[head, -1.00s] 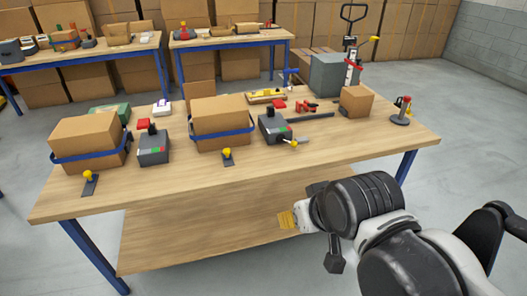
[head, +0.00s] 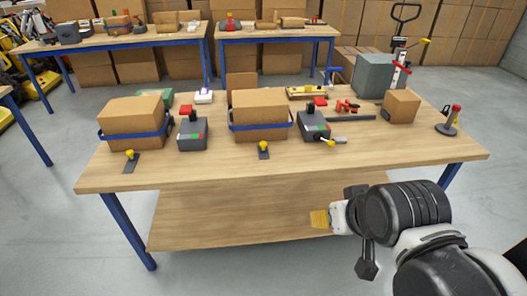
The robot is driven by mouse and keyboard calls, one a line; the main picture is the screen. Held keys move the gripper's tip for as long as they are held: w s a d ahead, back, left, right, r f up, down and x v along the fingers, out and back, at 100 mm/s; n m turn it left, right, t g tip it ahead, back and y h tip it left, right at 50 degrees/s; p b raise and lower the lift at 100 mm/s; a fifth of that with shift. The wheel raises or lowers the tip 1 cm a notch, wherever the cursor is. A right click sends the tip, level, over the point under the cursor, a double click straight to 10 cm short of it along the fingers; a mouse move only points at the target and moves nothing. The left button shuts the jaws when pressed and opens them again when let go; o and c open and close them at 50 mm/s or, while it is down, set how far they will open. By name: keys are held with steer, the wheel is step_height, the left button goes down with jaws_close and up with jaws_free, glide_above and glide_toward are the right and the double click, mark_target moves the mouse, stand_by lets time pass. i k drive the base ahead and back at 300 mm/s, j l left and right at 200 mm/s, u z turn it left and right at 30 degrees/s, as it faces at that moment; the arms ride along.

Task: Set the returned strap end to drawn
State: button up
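On the workbench (head: 330,160), a left carton (head: 135,113) and a middle carton (head: 260,106) each have a blue strap around them. In front of the left carton lies a dark plate with a yellow knob (head: 130,156). A similar yellow-knobbed plate (head: 263,150) lies before the middle carton. A grey device with a red top (head: 192,131) stands right of each carton; the right one (head: 313,124) has a yellow-tipped lever (head: 335,141) at its front. I cannot tell which part is the returned strap end. My gripper (head: 322,219) is low, in front of the bench, apart from these things; its fingers are unclear.
A small carton (head: 402,106), a grey box (head: 379,75), red clamps (head: 347,106) and a red-topped stand (head: 452,118) occupy the right side. A lower shelf (head: 230,215) lies under the bench. The bench's front strip is clear. More benches stand behind.

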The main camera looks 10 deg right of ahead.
mark_target(262, 144)
steer(key=i+l+z, duration=0.15)
steer(key=i+z, duration=0.3)
steer(key=i, duration=0.6)
